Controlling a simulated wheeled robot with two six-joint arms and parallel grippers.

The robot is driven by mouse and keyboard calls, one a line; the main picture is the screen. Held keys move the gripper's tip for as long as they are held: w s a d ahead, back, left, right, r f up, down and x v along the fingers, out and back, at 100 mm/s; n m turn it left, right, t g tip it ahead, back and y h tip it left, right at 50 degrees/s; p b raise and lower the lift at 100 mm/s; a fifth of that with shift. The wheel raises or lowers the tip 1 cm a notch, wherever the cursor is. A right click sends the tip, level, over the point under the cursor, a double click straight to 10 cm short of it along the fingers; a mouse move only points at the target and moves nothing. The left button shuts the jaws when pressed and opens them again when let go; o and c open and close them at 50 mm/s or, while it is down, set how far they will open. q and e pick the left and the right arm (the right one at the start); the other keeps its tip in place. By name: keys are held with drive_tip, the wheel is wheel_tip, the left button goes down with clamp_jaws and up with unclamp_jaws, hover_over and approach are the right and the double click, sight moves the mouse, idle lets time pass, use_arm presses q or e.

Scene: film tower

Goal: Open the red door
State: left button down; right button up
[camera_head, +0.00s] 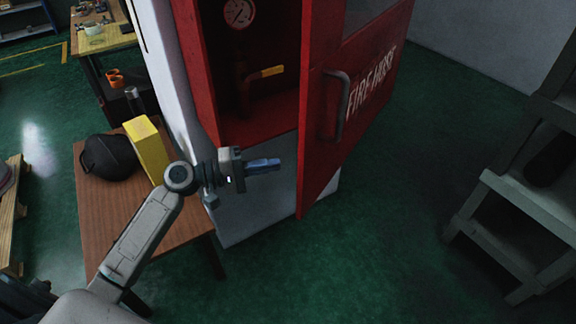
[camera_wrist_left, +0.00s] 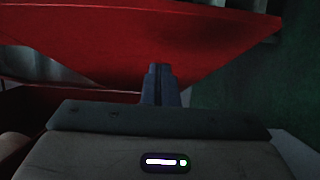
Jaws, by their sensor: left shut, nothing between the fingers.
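The red door (camera_head: 366,90) of the fire hose cabinet stands open, swung out to the right, with "FIRE HOSE" lettering and a grey handle (camera_head: 335,106) on its outer face. The cabinet (camera_head: 199,62) shows its dark red inside. My left gripper (camera_head: 272,164) is shut and empty, in front of the cabinet opening and left of the door's free edge. In the left wrist view its closed fingers (camera_wrist_left: 160,82) point toward the red door (camera_wrist_left: 140,42); I cannot tell whether they touch it. The right gripper is not in view.
A wooden table (camera_head: 105,215) with a yellow box (camera_head: 147,150) and a black helmet-like object (camera_head: 108,156) stands at left. A grey step ladder (camera_head: 530,200) stands at right. Green floor between is clear.

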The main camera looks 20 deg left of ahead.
use_arm(q)
drive_tip(key=d+p, duration=0.2)
drive_tip(key=d, duration=0.3)
drive_tip(key=shift+s+p, duration=0.1)
drive_tip(key=shift+p, duration=0.25)
